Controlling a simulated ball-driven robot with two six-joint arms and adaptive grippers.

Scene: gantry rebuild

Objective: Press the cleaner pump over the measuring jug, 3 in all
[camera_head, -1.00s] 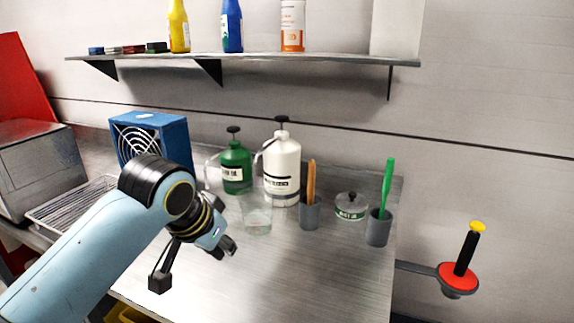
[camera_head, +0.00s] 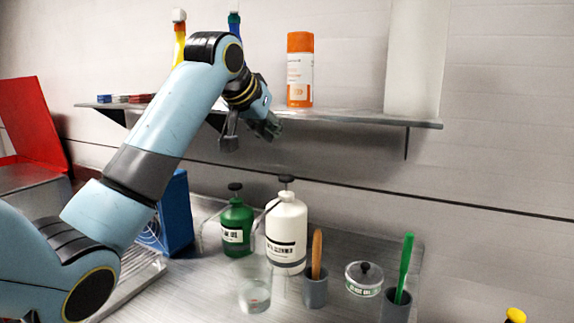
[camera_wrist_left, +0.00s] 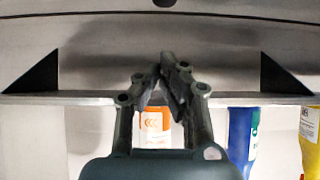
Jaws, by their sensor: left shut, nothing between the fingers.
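Two pump bottles with black pump heads stand at the back of the metal worktop: a white one (camera_head: 287,232) and a green one (camera_head: 237,228). Their labels are too small to read surely, so I cannot tell which holds the cleaner. A clear vessel, apparently the measuring jug (camera_head: 254,286), stands upright in front of them, not under either pump head as far as I can see. My left gripper (camera_head: 268,126) is shut and empty, high above the bottles near the shelf front. In the left wrist view its fingers (camera_wrist_left: 168,78) meet. My right gripper is not in view.
The wall shelf (camera_head: 350,119) carries an orange-white can (camera_head: 300,70), yellow and blue bottles and small blocks. Cups with a brown handle (camera_head: 317,250) and a green brush (camera_head: 405,265), and a lidded jar (camera_head: 364,278), stand right of the jug. A blue fan box (camera_head: 176,215) is left.

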